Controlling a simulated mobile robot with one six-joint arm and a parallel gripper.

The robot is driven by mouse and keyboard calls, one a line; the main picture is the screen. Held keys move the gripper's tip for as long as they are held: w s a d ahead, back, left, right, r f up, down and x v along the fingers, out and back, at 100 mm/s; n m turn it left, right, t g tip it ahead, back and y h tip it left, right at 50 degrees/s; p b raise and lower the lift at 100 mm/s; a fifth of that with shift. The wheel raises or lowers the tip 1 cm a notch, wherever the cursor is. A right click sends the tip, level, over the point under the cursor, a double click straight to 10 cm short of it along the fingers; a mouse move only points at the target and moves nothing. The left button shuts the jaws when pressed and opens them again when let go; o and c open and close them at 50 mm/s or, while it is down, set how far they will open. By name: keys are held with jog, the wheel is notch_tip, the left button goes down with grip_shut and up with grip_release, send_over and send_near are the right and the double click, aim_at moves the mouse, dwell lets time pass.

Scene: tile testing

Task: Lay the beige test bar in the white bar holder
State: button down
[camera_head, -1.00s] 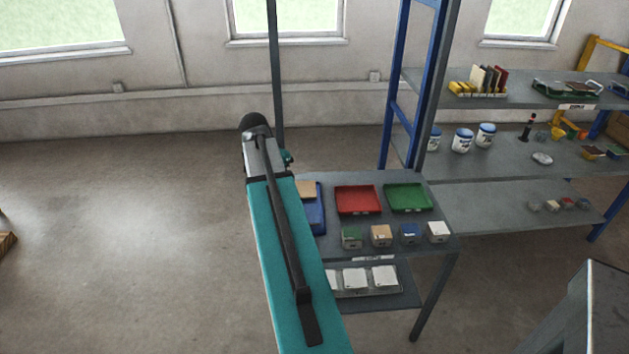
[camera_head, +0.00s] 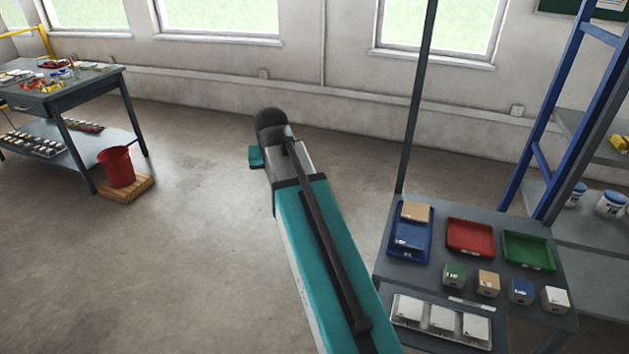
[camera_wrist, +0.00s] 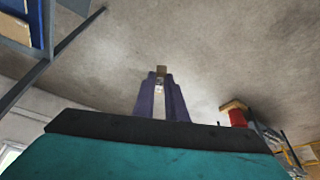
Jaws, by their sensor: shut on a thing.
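In the wrist view my gripper (camera_wrist: 161,84) is shut on a small tan piece, the beige test bar (camera_wrist: 161,70), whose end shows between and past the fingertips. The rest of the bar is hidden by the fingers. It is held over bare floor, apart from any table. In the head view my arm hides the gripper and the bar. I cannot make out the white bar holder for certain in either view.
A grey workbench (camera_head: 62,95) with small items stands far left, beside a red bucket (camera_head: 116,167) on a wooden pallet (camera_head: 128,188). A tray table (camera_head: 430,274) with red tray (camera_head: 470,253) and green tray (camera_head: 528,267) stands right. Open floor lies between.

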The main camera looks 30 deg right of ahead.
jog(key=a+r+n+y, duration=0.1)
jog(key=a+r+n, duration=0.2)
jog(key=a, duration=1.1)
jog(key=shift+w+n+y, duration=0.25)
jog(key=shift+n+y, duration=0.15)
jog(key=shift+n, duration=0.5)
jog(key=shift+d, duration=0.1)
